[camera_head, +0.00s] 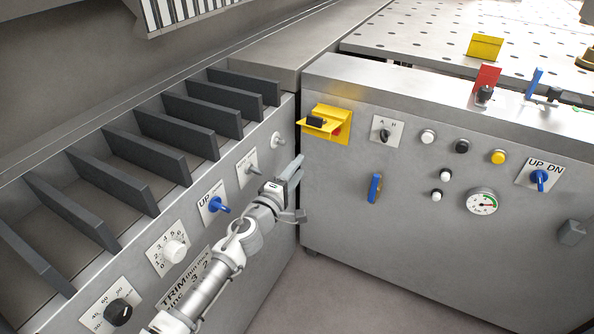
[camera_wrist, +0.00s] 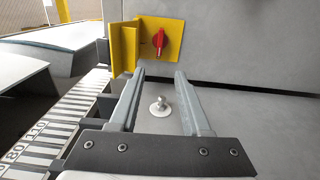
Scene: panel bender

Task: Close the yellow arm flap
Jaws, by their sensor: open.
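The yellow arm flap (camera_head: 310,124) is on a yellow plate on the front panel, near the inside corner. It stands out from the plate, open, with a black piece on it and a red switch (camera_head: 337,131) beside it. In the wrist view the flap (camera_wrist: 125,47) stands left of the red switch (camera_wrist: 159,41), which is uncovered. My gripper (camera_head: 294,170) is below and slightly left of the flap. In the wrist view its fingers (camera_wrist: 160,76) are apart and empty, pointing toward the yellow plate without visible contact.
A small round knob (camera_head: 278,139) on the left panel also shows between my fingers in the wrist view (camera_wrist: 160,107). A blue switch (camera_head: 218,205) is left of my gripper, and a blue handle (camera_head: 374,188) is on the front panel to the right. Bare panel lies below the flap.

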